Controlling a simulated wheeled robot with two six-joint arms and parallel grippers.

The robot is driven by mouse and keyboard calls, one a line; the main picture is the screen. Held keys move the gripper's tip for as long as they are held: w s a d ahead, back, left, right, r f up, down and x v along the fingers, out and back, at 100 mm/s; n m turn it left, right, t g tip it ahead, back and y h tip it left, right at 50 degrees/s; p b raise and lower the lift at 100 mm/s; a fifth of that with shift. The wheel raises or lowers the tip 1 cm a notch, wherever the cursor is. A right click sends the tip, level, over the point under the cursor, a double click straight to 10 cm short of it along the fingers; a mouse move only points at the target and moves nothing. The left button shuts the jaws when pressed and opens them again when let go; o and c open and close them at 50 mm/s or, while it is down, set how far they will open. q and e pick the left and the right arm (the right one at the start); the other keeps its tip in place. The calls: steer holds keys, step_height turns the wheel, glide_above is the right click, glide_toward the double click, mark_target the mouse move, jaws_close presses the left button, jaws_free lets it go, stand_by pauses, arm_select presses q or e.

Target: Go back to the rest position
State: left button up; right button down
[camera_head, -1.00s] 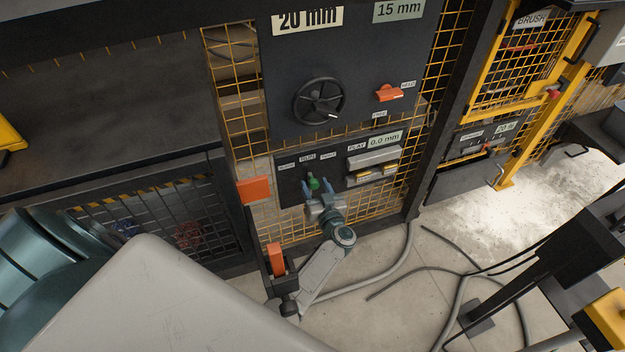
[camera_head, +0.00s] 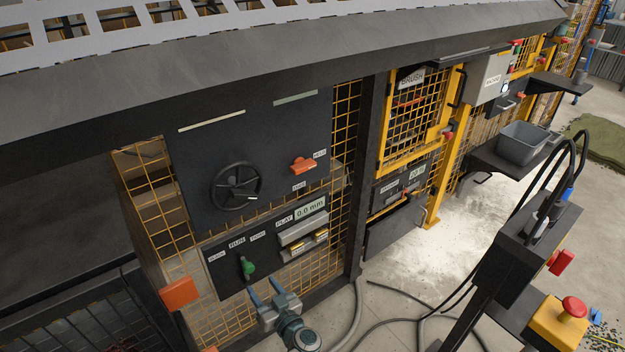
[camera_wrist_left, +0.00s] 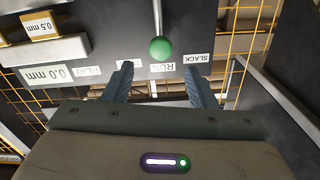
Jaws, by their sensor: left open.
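My left gripper (camera_head: 264,291) is open and empty at the bottom of the head view, in front of the lower control panel. A lever with a green knob (camera_head: 248,268) stands on that panel, just beyond the fingertips and apart from them in the head view. In the left wrist view my left gripper (camera_wrist_left: 158,72) has its two fingers spread wide, with the green knob (camera_wrist_left: 161,48) lined up with the gap between them, near the RUN label (camera_wrist_left: 162,67). My right gripper is not in view.
A black handwheel (camera_head: 237,187) and an orange handle (camera_head: 303,164) sit on the upper panel. An orange block (camera_head: 179,294) juts out left of my gripper. Grey hoses lie on the floor at right, near a post with a yellow box and red button (camera_head: 573,308).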

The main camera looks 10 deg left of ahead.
arm_select(q)
steer(key=shift+f, duration=0.1)
steer(key=s+d+f+m+h+p, duration=0.2)
steer(key=s+f+m+h, duration=0.2)
steer(key=s+f+h, duration=0.45)
steer(key=s+d+f+m+h+p, duration=0.2)
steer(key=s+f+m+h, duration=0.25)
steer(key=f, duration=0.75)
steer(key=s+a+f+g, duration=0.3)
steer(key=s, duration=0.6)
steer(key=s+a+f+g+p, duration=0.1)
steer(key=s+a+f+g, duration=0.2)
steer(key=s, duration=0.6)
steer(key=s+a+f+g, duration=0.3)
steer(key=s+f+g, duration=0.1)
steer(key=s, duration=0.5)
steer(key=shift+s+f, duration=0.35)
steer(key=shift+f, duration=0.25)
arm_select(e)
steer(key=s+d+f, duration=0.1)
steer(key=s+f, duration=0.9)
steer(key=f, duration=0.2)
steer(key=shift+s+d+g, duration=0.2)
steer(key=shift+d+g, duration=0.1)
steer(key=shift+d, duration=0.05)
